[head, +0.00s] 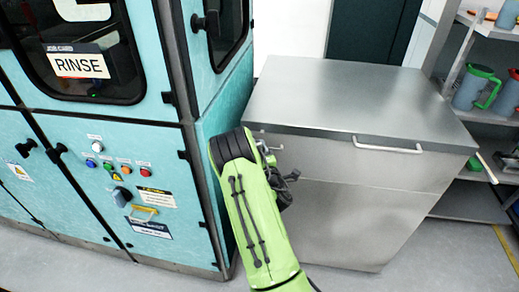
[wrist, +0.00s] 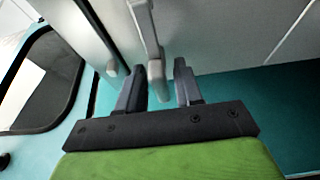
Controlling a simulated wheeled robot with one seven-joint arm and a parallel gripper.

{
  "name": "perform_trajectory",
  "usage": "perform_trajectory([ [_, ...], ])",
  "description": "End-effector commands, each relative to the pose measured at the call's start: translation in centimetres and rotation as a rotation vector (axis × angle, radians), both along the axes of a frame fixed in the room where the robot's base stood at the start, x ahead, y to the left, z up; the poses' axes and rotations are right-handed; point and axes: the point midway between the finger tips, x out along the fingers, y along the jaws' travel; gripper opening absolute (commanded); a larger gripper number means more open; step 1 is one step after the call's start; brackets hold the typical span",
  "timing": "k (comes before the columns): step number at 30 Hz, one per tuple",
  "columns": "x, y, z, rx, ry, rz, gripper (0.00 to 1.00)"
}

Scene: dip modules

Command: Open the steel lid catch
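The steel chest (head: 345,170) stands right of the teal machine, its flat lid (head: 350,95) down. A small metal catch (head: 271,148) shows at the left of its front, partly hidden by my green arm. In the wrist view the catch's grey lever (wrist: 147,30) hangs down, its blunt end between the two dark fingertips of my gripper (wrist: 158,82). The fingers are apart, with a visible gap on the right side of the lever; contact on the left is unclear. In the head view my gripper (head: 287,182) is mostly hidden behind my arm.
A bar handle (head: 388,146) runs along the lid's front right. The teal machine (head: 220,105) stands close on the left, with buttons and a RINSE card (head: 82,66). Shelves with jugs (head: 473,88) are at the right. The floor (head: 400,265) in front of the chest is clear.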

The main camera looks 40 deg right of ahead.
Motion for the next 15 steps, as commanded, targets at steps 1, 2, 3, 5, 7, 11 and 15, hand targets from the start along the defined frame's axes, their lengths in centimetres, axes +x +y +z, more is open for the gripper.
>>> perform_trajectory([
  [1, 0.02, 0.01, 0.0, 0.0, 0.0, 0.0, 0.27],
  [2, 0.02, 0.01, 0.0, 0.0, 0.0, 0.0, 0.22],
  [3, 0.02, 0.01, 0.0, 0.0, 0.0, 0.0, 0.16],
  [5, 0.03, 0.02, 0.0, 0.0, 0.0, 0.0, 0.07],
  [7, 0.03, 0.02, 0.0, 0.0, 0.0, 0.0, 0.0],
  [11, 0.02, 0.02, -0.01, 0.0, 0.0, 0.0, 0.0],
  [15, 0.03, 0.04, 0.0, -0.001, 0.003, 0.001, 0.0],
])
